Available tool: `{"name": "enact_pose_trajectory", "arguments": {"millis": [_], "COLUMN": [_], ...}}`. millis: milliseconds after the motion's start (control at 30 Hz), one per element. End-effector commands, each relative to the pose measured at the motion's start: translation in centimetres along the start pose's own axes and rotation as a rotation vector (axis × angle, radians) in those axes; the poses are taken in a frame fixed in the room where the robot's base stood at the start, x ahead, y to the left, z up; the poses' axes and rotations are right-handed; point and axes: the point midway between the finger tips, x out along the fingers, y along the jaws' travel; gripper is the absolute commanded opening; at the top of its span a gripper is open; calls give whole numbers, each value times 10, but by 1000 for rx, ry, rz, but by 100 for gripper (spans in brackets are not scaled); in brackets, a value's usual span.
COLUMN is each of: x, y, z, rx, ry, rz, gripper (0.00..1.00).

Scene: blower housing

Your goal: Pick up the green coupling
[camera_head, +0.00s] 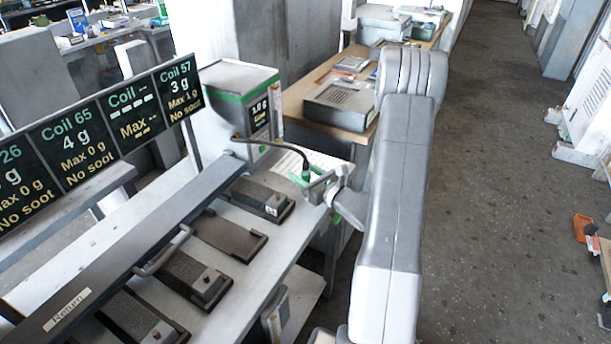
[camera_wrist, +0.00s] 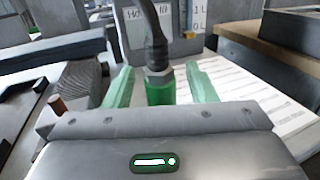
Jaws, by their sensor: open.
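The green coupling (camera_wrist: 160,93) hangs at the end of a black hose (camera_wrist: 156,45), joined by a grey metal collar. In the wrist view it stands upright between the two pale green fingers of my gripper (camera_wrist: 160,80), with a visible gap on each side. My gripper is open and not closed on it. In the head view the coupling (camera_head: 306,175) is small, at the hose's end, beside my gripper (camera_head: 312,181). The coupling's lower end is hidden by my gripper body in the wrist view.
The hose comes from a grey box with a green band (camera_head: 238,90) behind. Dark blocks (camera_head: 262,198) lie on the white bench, with a long dark "Return" bar (camera_head: 130,255) at left. A printed sheet (camera_wrist: 250,95) lies beside my gripper. A wooden table (camera_head: 300,98) stands beyond.

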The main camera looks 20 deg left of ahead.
Motion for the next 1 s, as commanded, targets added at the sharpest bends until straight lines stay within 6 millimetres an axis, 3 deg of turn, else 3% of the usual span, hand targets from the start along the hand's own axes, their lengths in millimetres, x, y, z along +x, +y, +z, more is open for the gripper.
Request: {"name": "enact_pose_trajectory", "arguments": {"millis": [133,367,633,1000], "x": [14,16,15,15], "y": [0,0,0,0], "z": [1,0,0,3], "rx": [1,0,0,0], "ry": [0,0,0,-2], "rz": [0,-1,-1,-1], "gripper": [51,51,0,0]}}
